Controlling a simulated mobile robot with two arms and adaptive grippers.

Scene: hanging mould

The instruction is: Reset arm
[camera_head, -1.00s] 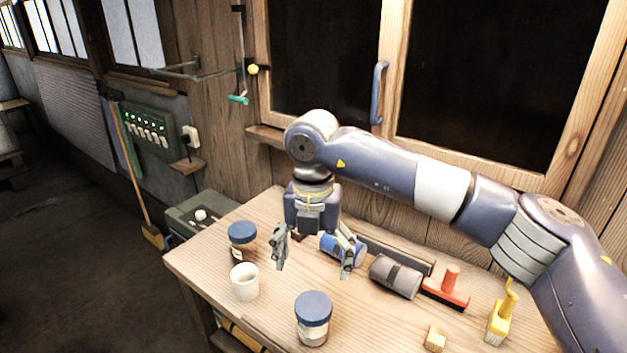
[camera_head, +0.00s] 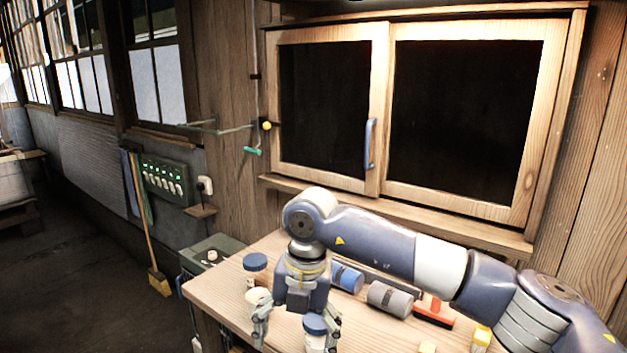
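My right arm comes in from the right and reaches over the wooden table (camera_head: 222,291). Its gripper (camera_head: 296,335) points down with its two fingers spread, open. A jar with a blue lid (camera_head: 315,325) shows between the fingers, partly hidden by the right finger; I cannot tell whether they touch. A white cup (camera_head: 257,296) is partly hidden behind the left finger. A second blue-lidded jar (camera_head: 255,264) stands behind the cup. My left gripper is not in view.
A blue can (camera_head: 347,278) and a grey can (camera_head: 389,299) lie behind the gripper. A red-handled tool (camera_head: 434,311) and a yellow piece (camera_head: 482,336) sit further right. A sliding window (camera_head: 370,143) with a blue handle is behind. The floor at left is open.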

